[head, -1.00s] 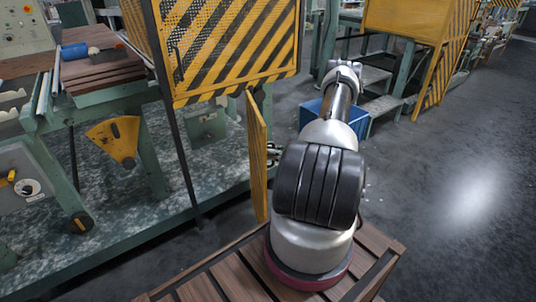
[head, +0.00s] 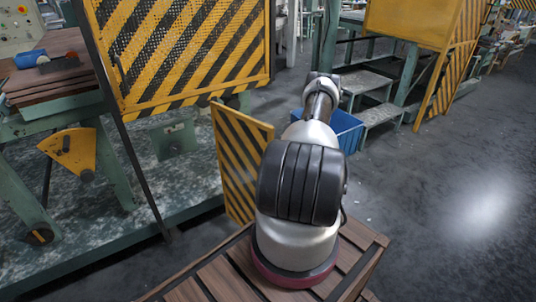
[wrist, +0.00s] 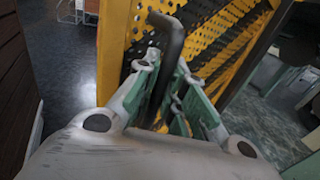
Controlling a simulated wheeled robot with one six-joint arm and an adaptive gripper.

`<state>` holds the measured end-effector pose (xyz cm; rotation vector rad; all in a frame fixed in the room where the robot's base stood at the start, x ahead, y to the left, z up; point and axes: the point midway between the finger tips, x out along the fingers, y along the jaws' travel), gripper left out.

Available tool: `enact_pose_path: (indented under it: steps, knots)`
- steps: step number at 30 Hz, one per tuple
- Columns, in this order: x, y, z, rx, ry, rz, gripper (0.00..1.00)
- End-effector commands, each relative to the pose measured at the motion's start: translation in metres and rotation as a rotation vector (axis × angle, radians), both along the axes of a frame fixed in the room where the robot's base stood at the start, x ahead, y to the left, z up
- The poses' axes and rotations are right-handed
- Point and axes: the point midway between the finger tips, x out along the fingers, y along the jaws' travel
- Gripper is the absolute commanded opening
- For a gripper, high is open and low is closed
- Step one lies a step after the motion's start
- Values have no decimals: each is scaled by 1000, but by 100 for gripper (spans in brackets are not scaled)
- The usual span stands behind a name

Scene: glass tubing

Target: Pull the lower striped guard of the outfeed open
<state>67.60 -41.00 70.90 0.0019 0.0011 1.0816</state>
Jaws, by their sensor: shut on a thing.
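The lower striped guard (head: 238,165) is a yellow and black panel below the larger upper guard. It stands swung out at an angle from the machine, with its striped face in view left of my arm. In the wrist view, a dark bent handle bar (wrist: 170,38) stands in front of a yellow perforated panel (wrist: 117,35). My gripper (wrist: 165,85) is shut on this handle, its green-padded fingers on either side of the bar. In the head view my arm hides the gripper and the handle.
The upper striped guard (head: 185,55) hangs above on the machine frame. A blue bin (head: 345,130) and metal steps (head: 378,107) stand behind my arm. A yellow fan-shaped plate (head: 72,150) is at left. The floor at right (head: 450,220) is clear.

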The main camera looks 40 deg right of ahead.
Motion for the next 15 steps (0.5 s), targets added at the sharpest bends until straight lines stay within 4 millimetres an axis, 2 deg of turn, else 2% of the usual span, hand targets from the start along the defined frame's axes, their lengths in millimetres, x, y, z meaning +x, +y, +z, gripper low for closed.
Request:
enact_pose_path:
  steps: [14, 15]
  knots:
    - [-4, -2, -1, 3, 6, 13, 0]
    - [-4, -2, -1, 3, 6, 13, 13]
